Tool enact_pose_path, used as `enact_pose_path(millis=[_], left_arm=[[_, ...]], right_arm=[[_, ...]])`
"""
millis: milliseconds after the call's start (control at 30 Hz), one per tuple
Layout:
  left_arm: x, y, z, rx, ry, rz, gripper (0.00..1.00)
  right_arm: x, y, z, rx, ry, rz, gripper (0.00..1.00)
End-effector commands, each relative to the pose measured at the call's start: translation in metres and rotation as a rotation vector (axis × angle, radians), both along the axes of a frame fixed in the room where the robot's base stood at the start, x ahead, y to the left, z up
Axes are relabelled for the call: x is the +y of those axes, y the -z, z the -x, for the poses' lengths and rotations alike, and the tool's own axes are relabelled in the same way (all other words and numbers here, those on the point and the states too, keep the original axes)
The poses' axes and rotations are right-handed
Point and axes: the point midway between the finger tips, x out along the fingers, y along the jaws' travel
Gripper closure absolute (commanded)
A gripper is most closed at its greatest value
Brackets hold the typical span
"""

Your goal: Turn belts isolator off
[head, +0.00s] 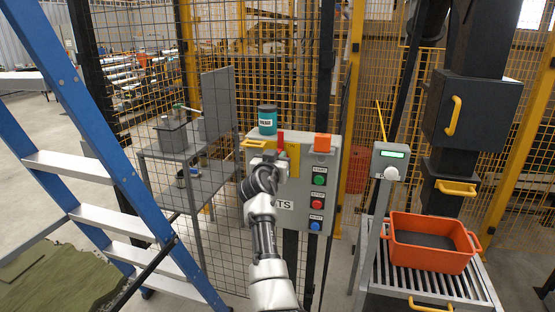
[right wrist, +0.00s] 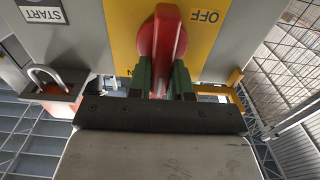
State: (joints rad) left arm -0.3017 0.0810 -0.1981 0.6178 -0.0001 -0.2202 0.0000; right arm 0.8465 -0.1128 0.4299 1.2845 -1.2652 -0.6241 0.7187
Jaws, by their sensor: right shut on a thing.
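The belts isolator is a red rotary handle (head: 280,138) on a yellow plate (head: 293,158), on the front of a grey control box (head: 305,190). A white label ending in "TS" shows below it, the rest hidden by my arm. In the right wrist view the red handle (right wrist: 163,40) stands on the yellow plate (right wrist: 205,45), with "OFF" upside down beside it and the other marking mostly covered. My right gripper (right wrist: 164,82) is shut on the handle, with a dark green finger on each side; in the head view (head: 278,158) it partly hides the plate. My left gripper is out of view.
The box carries green, red and blue buttons (head: 318,204) at its right. A blue ladder (head: 95,150) stands left. An orange crate (head: 430,258) sits on rollers at right.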

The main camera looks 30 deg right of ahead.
Motion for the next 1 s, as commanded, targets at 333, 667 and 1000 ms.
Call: enact_pose_path(millis=[333,667,1000], left_arm=[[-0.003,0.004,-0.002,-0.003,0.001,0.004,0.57],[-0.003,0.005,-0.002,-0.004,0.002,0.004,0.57],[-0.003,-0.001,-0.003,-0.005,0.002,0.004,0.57]], right_arm=[[0.001,0.001,-0.002,0.107,0.0,0.094,1.0],[0.005,0.002,-0.006,0.333,0.0,0.286,1.0],[0.008,0.005,-0.01,0.58,0.001,0.495,1.0]])
